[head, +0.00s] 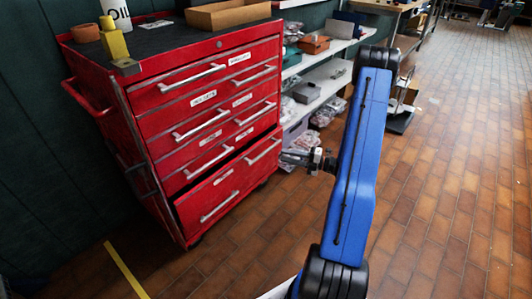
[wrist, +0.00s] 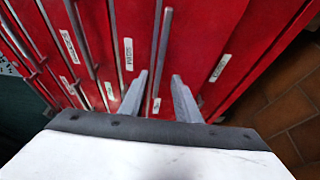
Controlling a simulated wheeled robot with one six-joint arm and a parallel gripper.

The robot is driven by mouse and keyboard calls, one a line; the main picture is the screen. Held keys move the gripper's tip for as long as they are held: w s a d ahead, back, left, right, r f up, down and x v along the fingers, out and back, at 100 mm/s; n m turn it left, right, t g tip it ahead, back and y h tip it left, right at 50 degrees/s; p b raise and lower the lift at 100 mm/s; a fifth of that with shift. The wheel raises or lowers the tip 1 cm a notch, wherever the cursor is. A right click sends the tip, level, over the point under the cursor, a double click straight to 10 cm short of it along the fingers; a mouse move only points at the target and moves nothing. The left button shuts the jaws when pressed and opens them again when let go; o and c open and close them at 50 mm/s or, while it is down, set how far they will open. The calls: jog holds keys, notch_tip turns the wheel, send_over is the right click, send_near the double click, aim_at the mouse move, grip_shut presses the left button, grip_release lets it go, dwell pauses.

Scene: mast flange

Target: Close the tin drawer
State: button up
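The red tool cabinet (head: 150,130) stands at left in the head view, with several labelled drawers with silver bar handles. Its bottom drawer (head: 228,192) sticks out, with a dark gap above its front; the others look flush. The labels are too small to read, so I cannot tell which says tin. My gripper (head: 300,158) is by the cabinet's right front side, at lower-drawer height. In the wrist view, my gripper (wrist: 160,85) has two grey fingers apart, with nothing held. A long drawer handle (wrist: 161,52) shows beyond and between the fingertips; contact cannot be told.
On the cabinet top are a yellow block (head: 114,45), a white can (head: 116,14) and a wooden tray (head: 228,13). Shelves (head: 325,80) with bins stand behind to the right. The brick-tiled floor (head: 450,180) is clear on the right.

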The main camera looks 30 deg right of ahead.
aim_at(267, 152)
jog(key=x, duration=1)
jog(key=shift+w+a, duration=0.2)
grip_shut()
